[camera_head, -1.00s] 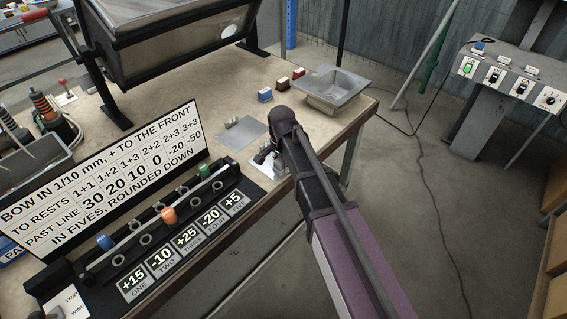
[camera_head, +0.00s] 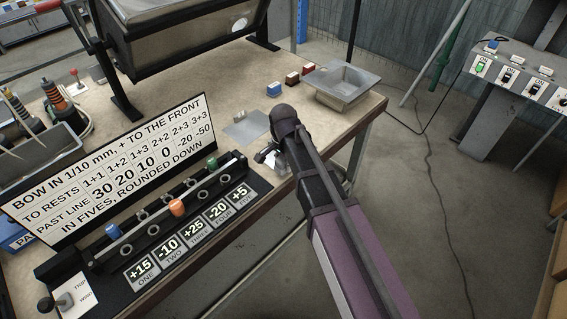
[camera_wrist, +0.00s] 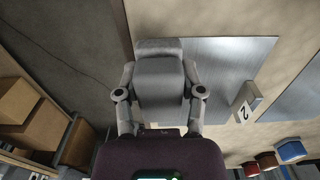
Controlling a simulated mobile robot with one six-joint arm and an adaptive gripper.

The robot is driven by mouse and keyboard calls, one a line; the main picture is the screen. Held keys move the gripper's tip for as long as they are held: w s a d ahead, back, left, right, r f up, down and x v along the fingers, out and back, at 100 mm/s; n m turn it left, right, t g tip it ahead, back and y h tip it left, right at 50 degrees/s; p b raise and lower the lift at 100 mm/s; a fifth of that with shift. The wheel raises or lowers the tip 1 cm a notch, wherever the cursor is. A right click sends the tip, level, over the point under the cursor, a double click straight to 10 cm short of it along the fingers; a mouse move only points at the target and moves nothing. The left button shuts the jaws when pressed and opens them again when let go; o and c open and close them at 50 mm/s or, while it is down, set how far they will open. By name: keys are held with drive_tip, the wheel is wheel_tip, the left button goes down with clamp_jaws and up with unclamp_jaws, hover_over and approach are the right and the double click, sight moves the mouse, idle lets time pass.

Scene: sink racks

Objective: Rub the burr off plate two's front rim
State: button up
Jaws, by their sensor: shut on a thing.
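In the wrist view my gripper (camera_wrist: 160,94) is shut on a grey block (camera_wrist: 158,70). The block overlaps a flat metal plate (camera_wrist: 225,65) near the bench's edge; I cannot tell whether they touch. A small tag marked 2 (camera_wrist: 244,104) sits at this plate's corner. Part of the plate's rim is hidden behind the block and fingers, and no burr can be made out. In the head view my gripper (camera_head: 270,156) is low over the bench's front edge, partly hidden by my wrist.
A second metal plate (camera_wrist: 298,108) lies farther right in the wrist view. Red and blue blocks (camera_head: 274,89) and a metal basin (camera_head: 344,84) stand behind. A black rack with rings (camera_head: 165,218) and a lettered board (camera_head: 110,165) stand left. The floor on the right is mostly clear.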

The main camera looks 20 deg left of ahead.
drive_tip(key=shift+r+p, duration=2.75)
drive_tip(key=shift+r, duration=0.15)
drive_tip(key=shift+r, duration=0.1)
drive_tip(key=shift+r+p, duration=1.4)
drive_tip(key=shift+p, duration=0.1)
